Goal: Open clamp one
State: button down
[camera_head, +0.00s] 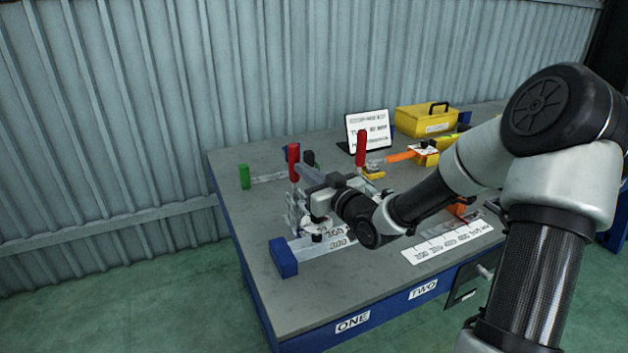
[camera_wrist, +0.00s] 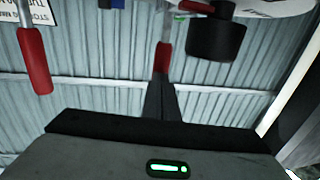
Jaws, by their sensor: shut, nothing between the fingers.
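A toggle clamp with an upright red handle (camera_head: 293,162) stands at the left part of the bench, on the side of the label ONE. Its metal body (camera_head: 296,208) is partly hidden by my gripper and wrist. My gripper (camera_head: 302,170) is shut and empty, with its tips close beside this red handle. In the wrist view my shut fingers (camera_wrist: 160,98) point up the picture, and a red handle (camera_wrist: 162,58) shows right at their tips. I cannot tell whether they touch. A second red handle (camera_head: 361,143) stands upright farther right, and a red handle (camera_wrist: 35,62) hangs at the left in the wrist view.
The grey bench (camera_head: 290,315) bears a blue-ended bar (camera_head: 284,257), a green-ended bar (camera_head: 245,176), a sign (camera_head: 368,131), a yellow toolbox (camera_head: 426,119) and an orange-handled tool (camera_head: 398,157). A numbered white strip (camera_head: 447,242) lies at the front. The bench's front left is clear.

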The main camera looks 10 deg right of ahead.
aim_at(294, 151)
jog(key=shift+w+r, duration=0.15)
jog(key=shift+w, duration=0.05)
dwell(0.3)
jog(key=w+g+p, duration=0.1)
jog(key=w+p, duration=0.1)
jog(key=p, duration=0.2)
jog(key=w+a+r+g+h+p, duration=0.1)
jog(key=w+g+p, duration=0.1)
jog(key=p, duration=0.3)
jog(key=w+r+g+p, duration=0.1)
jog(key=w+p, duration=0.1)
jog(key=p, duration=0.2)
jog(key=shift+a+r+m+g+h, duration=0.2)
jog(key=shift+m+g+h, duration=0.1)
jog(key=shift+g, duration=0.1)
jog(key=w+a+f+g+h+p, duration=0.1)
jog(key=w+f+g+p, duration=0.3)
jog(key=w+p, duration=0.2)
jog(key=p, duration=0.2)
jog(key=shift+w+f+g+p, duration=0.15)
jog(key=shift+w+g+p, duration=0.15)
jog(key=shift+g, duration=0.1)
jog(key=shift+a, duration=0.15)
